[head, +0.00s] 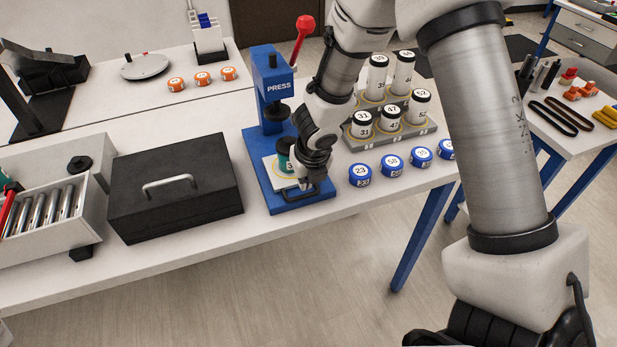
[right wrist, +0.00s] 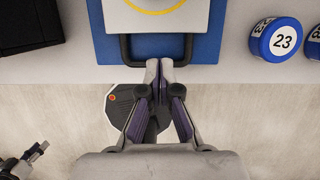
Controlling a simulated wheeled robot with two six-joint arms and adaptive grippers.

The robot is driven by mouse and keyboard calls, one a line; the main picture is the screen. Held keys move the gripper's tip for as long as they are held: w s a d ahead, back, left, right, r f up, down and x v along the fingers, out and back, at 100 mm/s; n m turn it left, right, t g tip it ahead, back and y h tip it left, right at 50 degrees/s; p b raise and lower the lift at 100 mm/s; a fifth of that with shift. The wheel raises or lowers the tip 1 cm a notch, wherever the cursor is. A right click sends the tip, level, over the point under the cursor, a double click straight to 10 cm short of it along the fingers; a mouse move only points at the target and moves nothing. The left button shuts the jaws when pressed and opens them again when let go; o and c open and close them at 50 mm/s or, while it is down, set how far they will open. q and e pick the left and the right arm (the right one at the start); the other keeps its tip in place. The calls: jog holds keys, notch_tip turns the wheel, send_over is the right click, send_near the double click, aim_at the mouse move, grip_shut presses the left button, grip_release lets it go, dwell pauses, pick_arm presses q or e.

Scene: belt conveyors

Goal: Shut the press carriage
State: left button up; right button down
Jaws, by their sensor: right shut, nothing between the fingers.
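The blue press (head: 272,85) stands on the white table, with a red-knobbed lever (head: 304,27) at its top right. Its carriage, a pale plate with a yellow ring (right wrist: 155,8), sits out in front of the press column. A green and white part stands on the carriage in the head view, partly hidden by my right wrist. A dark handle (head: 297,193) is at the carriage's front edge; it also shows in the right wrist view (right wrist: 126,48). My right gripper (head: 314,181) is shut and empty, its fingertips (right wrist: 160,66) at the handle's bar. Whether they touch is unclear. What looks like my left gripper (right wrist: 30,157) shows small at lower left.
A black box (head: 175,190) with a grey handle stands left of the press. Blue numbered pucks (head: 360,175) lie to its right, before a grey rack (head: 395,137) of numbered cylinders. Orange pucks (head: 202,79) lie further back. The table's front edge is just below the press.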

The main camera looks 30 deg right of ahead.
pick_arm(q)
notch_tip(320, 180, up, 5)
jog(key=w+p, duration=0.2)
jog(key=p, duration=0.2)
pick_arm(e)
notch_tip(320, 180, up, 8)
jog(key=s+a+f+b, duration=0.1)
jog(key=s+a+b, duration=0.2)
jog(key=s+b, duration=0.6)
pick_arm(q)
notch_tip(320, 180, down, 14)
jog(key=b, duration=0.4)
jog(key=shift+s+b, duration=0.35)
pick_arm(e)
jog(key=shift+g, duration=0.4)
jog(key=x, duration=0.3)
jog(key=w+x, duration=0.1)
jog(key=x, duration=0.3)
jog(key=w+d+x, duration=0.1)
jog(key=x, duration=0.3)
jog(key=shift+d+r, duration=0.1)
jog(key=shift+r, duration=0.15)
pick_arm(q)
jog(key=shift+r, duration=0.15)
